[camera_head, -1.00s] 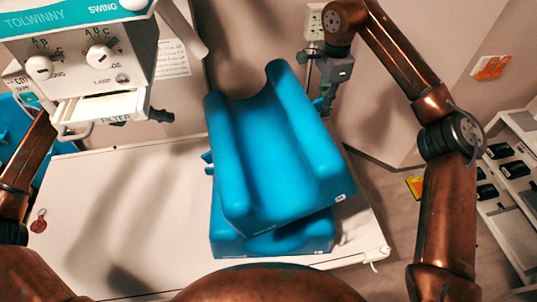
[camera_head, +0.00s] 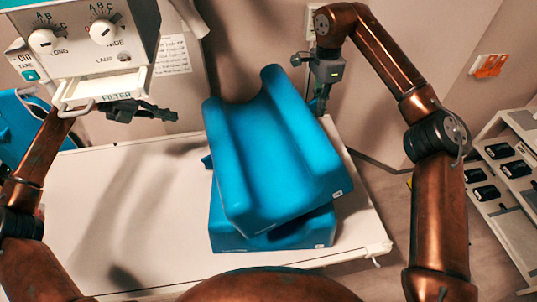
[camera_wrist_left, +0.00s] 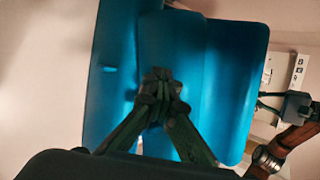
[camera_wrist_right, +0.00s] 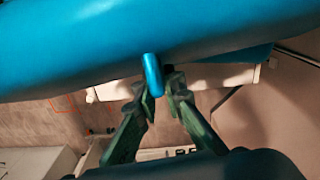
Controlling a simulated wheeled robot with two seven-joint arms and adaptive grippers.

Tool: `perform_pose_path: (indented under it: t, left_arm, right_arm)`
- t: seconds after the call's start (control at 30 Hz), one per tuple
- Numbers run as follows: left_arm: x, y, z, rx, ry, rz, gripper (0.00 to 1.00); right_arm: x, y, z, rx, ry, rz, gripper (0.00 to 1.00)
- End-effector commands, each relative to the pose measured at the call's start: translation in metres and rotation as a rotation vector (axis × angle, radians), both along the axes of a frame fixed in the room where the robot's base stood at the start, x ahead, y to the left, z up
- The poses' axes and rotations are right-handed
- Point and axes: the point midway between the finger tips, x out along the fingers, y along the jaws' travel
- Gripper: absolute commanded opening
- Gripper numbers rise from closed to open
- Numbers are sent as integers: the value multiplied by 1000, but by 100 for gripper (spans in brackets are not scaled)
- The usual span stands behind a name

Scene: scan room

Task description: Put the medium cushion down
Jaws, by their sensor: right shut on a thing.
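Two blue cushions are on the white table. The upper, grooved one, which I take as the medium cushion (camera_head: 270,150), lies askew over the lower cushion (camera_head: 230,238). I cannot tell whether its full weight rests there. My right gripper (camera_head: 318,106) is at its far right side. In the right wrist view my right gripper (camera_wrist_right: 162,84) is shut on a small blue tab (camera_wrist_right: 153,72) of the cushion. My left gripper (camera_head: 142,110) is left of the cushions, apart from them. In the left wrist view its fingertips (camera_wrist_left: 160,84) are together with nothing visible between them.
The white table (camera_head: 110,210) is clear to the left of the cushions. A scan-machine control head (camera_head: 85,45) with knobs and a filter tray hangs at upper left, close to my left arm. A shelf unit (camera_head: 520,220) with dark items stands at right.

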Motion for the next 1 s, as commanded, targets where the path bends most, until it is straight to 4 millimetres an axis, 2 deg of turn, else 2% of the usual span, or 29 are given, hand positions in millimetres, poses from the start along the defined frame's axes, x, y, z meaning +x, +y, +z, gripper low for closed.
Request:
perform_pose_path:
  t: [0.07,0.1,0.33,0.63,1.0]
  left_arm:
    - [1,0,-8,0,2,1,0]
    - [0,0,-7,2,4,0,0]
    - [0,0,-5,1,2,0,16]
    - [0,0,-4,1,2,0,17]
    - [0,1,-4,1,2,0,42]
  right_arm:
    - [1,1,-5,4,0,1,0]
    - [1,0,-4,3,1,1,11]
    - [0,1,-3,3,1,1,27]
    - [0,1,-3,3,1,2,27]
    - [0,1,-4,2,1,2,27]
